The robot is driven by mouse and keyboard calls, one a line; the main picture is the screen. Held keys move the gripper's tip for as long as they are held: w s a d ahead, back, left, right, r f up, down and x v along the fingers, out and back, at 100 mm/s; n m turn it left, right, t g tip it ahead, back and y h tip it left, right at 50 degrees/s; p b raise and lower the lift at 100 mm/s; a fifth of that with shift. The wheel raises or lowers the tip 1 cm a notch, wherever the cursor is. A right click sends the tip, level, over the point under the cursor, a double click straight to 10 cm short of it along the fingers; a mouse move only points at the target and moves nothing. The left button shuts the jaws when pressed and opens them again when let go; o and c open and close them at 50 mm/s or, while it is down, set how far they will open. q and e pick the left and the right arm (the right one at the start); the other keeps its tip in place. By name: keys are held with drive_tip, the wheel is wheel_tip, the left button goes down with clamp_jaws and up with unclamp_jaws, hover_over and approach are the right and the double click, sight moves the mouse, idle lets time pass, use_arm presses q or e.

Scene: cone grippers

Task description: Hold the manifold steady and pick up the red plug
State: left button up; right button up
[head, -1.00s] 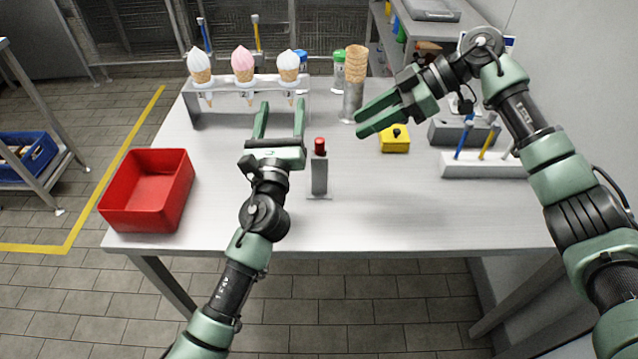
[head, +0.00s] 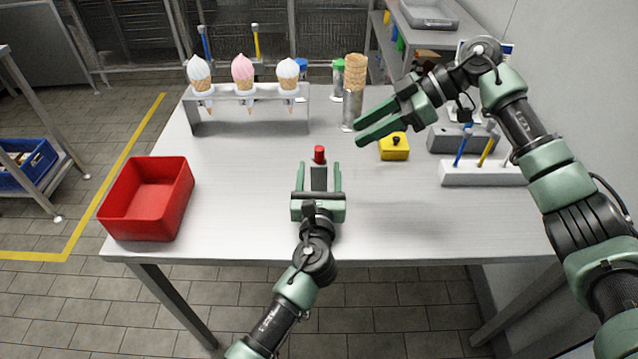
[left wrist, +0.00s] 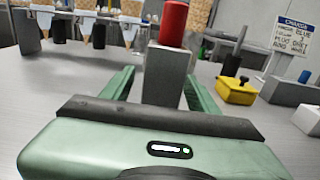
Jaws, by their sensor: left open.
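The manifold, an upright grey block (head: 318,179), stands on the table with the red plug (head: 319,154) on its top. In the left wrist view the manifold (left wrist: 168,75) stands ahead, with the red plug (left wrist: 173,24) above it. My left gripper (head: 318,166) is open, with one finger on each side of the manifold, below the plug. I cannot tell whether the fingers touch the block. My right gripper (head: 360,133) is open and empty, in the air to the right of the plug. The manifold's lower part is hidden by my left gripper in the head view.
A red bin (head: 147,200) stands at the table's left. A rack (head: 250,92) with three ice-cream cones is at the back, beside stacked cones (head: 354,72). A yellow box with a black knob (head: 394,147) and a white pen holder (head: 480,172) are at the right.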

use_arm(q)
drive_tip(key=shift+w, duration=0.75)
clamp_jaws()
